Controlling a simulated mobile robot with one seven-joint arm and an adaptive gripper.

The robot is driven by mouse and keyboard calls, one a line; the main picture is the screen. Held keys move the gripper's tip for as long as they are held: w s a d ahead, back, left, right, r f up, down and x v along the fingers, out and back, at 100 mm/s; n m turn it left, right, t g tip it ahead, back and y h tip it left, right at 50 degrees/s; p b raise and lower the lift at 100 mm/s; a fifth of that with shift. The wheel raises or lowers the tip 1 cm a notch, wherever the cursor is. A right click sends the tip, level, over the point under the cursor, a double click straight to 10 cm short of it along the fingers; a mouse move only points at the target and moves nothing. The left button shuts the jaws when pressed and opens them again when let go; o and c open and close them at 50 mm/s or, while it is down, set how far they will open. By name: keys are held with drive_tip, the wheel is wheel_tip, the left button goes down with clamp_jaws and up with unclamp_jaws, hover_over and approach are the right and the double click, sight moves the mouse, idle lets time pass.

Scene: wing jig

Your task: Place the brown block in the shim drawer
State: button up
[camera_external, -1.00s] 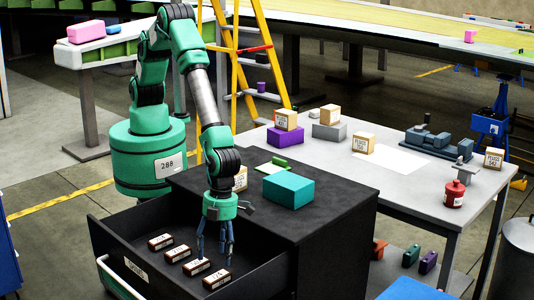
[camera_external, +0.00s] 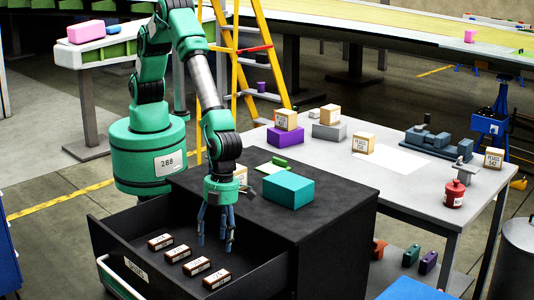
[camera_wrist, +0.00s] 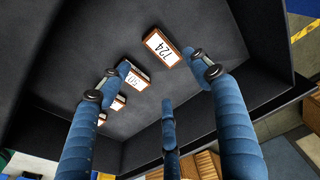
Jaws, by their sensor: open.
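Several brown blocks with white labels lie in a row on the floor of the open black shim drawer (camera_external: 125,222). The nearest brown block (camera_external: 217,279) is at the row's right end. It appears to be the one whose label reads like 724 in the wrist view (camera_wrist: 161,47). Beside it is another block (camera_external: 197,265). My gripper (camera_external: 215,241) hangs over the drawer, above and apart from the blocks. Its blue fingers (camera_wrist: 160,90) are spread, with nothing between them. Which block the task means cannot be told.
The black cabinet top beside my gripper holds a teal box (camera_external: 289,191), a green item (camera_external: 281,161) and a tan block partly hidden behind my wrist.

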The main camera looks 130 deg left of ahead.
drive_tip(key=s+a+r+n+t, duration=0.1)
drive_tip(key=s+a+r+n, duration=0.3)
drive_tip(key=r, duration=0.7)
drive_tip(key=s+a+r+n+t, duration=0.1)
drive_tip(key=s+a+r, duration=0.5)
drive_tip(key=r, duration=0.5)
drive_tip(key=s+a+r+n+t, duration=0.1)
drive_tip(key=s+a+r+n, duration=0.2)
drive_tip(key=s+a+r, duration=0.55)
drive_tip(key=s+a+r+n+t+y, duration=0.1)
drive_tip(key=s+a+r+n, duration=0.35)
drive_tip(key=s+r, duration=0.7)
drive_tip(key=s+a+n, duration=0.2)
drive_tip(key=s, duration=0.6)
drive_tip(key=s+a+n+t, duration=0.1)
drive_tip(key=s+a+n, duration=0.1)
drive_tip(key=s, duration=0.5)
drive_tip(key=shift+s+a+f+n+t+y, duration=0.3)
drive_tip(key=shift+s+n+y, duration=0.1)
drive_tip(key=shift+n, duration=0.35)
